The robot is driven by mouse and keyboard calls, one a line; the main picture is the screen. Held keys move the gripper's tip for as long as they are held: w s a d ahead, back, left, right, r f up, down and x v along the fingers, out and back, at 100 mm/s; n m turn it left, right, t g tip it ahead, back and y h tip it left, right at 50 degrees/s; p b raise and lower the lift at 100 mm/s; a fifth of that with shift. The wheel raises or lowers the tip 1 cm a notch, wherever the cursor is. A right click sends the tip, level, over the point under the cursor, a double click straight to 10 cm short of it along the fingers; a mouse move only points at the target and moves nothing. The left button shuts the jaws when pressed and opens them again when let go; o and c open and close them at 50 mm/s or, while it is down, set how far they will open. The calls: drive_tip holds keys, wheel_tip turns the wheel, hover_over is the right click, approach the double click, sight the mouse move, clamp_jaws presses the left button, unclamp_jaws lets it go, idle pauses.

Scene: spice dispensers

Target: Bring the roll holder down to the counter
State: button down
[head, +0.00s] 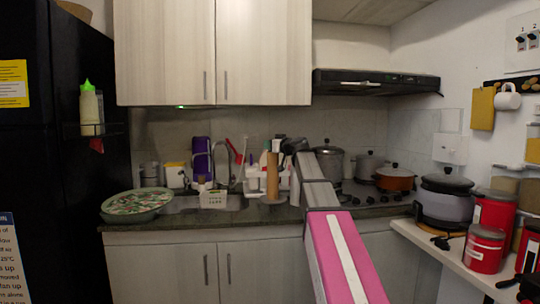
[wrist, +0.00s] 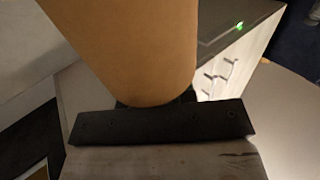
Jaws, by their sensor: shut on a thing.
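The roll holder appears as an upright tan-brown cylinder (head: 272,175) near the sink's right end in the head view. Its lower end is close to the counter (head: 235,214); I cannot tell whether it touches. My gripper (head: 287,147) is at the end of my outstretched arm, beside the cylinder's top, and looks small and dark there. In the wrist view the tan cylinder (wrist: 130,45) fills the upper middle, right against the dark bar of my gripper (wrist: 160,122). My gripper is shut on the roll holder. The fingertips and the grasped part are mostly hidden.
A sink with a faucet (head: 222,160) and a white basket (head: 213,199) lie left of the roll holder. A patterned bowl (head: 138,203) stands at the counter's left end. Pots (head: 328,160) stand right, behind my arm. Upper cabinets (head: 265,50) and a range hood (head: 375,83) hang above.

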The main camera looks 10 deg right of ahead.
wheel_tip(320, 180, down, 4)
idle(0.4)
drive_tip(key=c, duration=0.9)
unclamp_jaws()
drive_tip(key=shift+c, duration=0.2)
drive_tip(key=v, duration=1.2)
